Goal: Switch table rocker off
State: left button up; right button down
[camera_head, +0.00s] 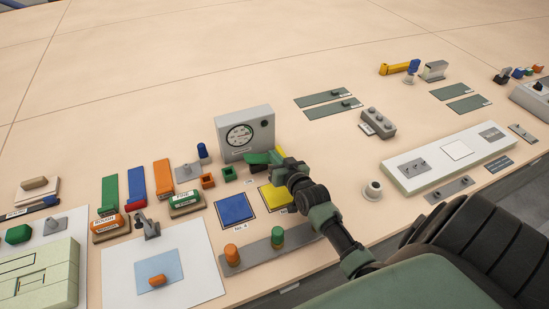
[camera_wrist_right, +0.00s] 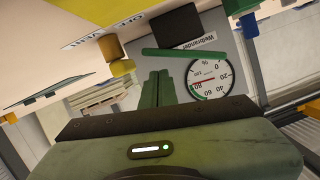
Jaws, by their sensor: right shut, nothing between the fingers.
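I cannot tell for sure which small part is the table rocker. Small grey plates with tiny controls lie at the right: one (camera_head: 405,170) on a white panel (camera_head: 464,166), one (camera_head: 437,195) in front of it, and one (camera_head: 517,129) farther right. My right gripper (camera_head: 252,158) is shut and empty in front of the grey gauge box (camera_head: 262,126), far to the left of these plates. In the right wrist view its green fingers (camera_wrist_right: 157,82) are together beside the round dial (camera_wrist_right: 210,78). My left gripper is not in view.
A blue square (camera_head: 234,209) and a yellow square (camera_head: 277,194) lie near my right arm. A grey strip (camera_head: 262,254) carries an orange and a green knob. Coloured blocks stand at the left. The back of the table is clear.

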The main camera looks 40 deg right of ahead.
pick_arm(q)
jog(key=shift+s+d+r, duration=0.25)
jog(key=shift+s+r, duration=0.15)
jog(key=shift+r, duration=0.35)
pick_arm(e)
jog(key=s+r, duration=0.4)
jog(key=s, duration=0.6)
jog(key=shift+r, duration=0.3)
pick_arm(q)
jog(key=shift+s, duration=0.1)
pick_arm(e)
jog(key=shift+a, duration=0.1)
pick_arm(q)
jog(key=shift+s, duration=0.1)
pick_arm(e)
jog(key=shift+s, duration=0.1)
